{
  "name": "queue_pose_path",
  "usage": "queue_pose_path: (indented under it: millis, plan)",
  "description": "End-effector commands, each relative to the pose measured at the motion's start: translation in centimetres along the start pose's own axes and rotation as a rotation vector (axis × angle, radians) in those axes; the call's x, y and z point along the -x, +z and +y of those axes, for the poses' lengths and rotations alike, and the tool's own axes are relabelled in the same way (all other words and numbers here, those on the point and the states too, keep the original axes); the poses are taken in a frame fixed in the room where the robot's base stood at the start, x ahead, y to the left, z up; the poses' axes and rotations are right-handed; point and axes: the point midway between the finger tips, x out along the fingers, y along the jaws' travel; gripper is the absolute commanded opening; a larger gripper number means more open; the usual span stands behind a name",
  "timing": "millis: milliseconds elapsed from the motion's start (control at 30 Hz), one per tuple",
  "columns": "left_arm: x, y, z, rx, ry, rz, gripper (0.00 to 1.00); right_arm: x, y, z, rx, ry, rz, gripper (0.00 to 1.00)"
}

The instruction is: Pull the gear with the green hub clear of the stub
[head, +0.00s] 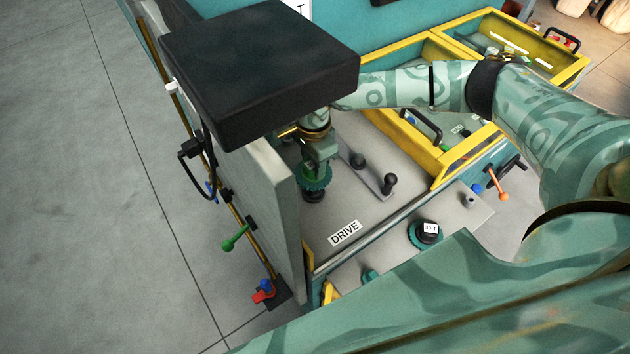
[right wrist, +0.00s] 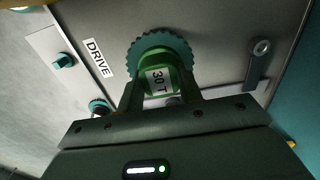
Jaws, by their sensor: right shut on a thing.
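The gear with the green hub (right wrist: 158,78) has a teal toothed rim and a white "30 T" label. It also shows in the head view (head: 314,180), over the grey plate, with a dark round shape just below it. My right gripper (right wrist: 158,92) is shut on the green hub, one finger on each side. In the head view the right gripper (head: 318,158) points down from above. The stub behind the gear is hidden, and I cannot tell whether the gear still sits on it. My left gripper is not in view.
A second teal gear with a black hub (head: 427,233) lies on the front ledge. A bar with black knobs (head: 372,173) stands right of the held gear. A grey upright panel (head: 272,205) is close on the left. A yellow-edged tray (head: 438,165) lies to the right.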

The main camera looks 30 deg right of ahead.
Motion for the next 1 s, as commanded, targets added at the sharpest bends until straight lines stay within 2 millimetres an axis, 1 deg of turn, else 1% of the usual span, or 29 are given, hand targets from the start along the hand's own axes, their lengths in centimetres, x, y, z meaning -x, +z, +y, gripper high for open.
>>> queue_pose_path:
  millis: [33, 567, 667, 1000]
  plan:
    - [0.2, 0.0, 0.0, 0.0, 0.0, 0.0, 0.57, 0.3, 0.0, -0.1, 0.0, -0.002, 0.0, 0.0]
    - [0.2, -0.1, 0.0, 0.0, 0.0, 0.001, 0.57, 0.3, 0.0, -0.1, 0.0, -0.002, 0.0, 0.0]
    - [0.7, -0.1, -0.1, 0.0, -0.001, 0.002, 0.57, 0.9, 0.0, -0.1, 0.0, -0.002, 0.0, 0.0]
    - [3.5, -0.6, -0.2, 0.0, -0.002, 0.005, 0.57, 4.0, 0.0, -0.1, 0.0, -0.003, 0.0, 0.0]
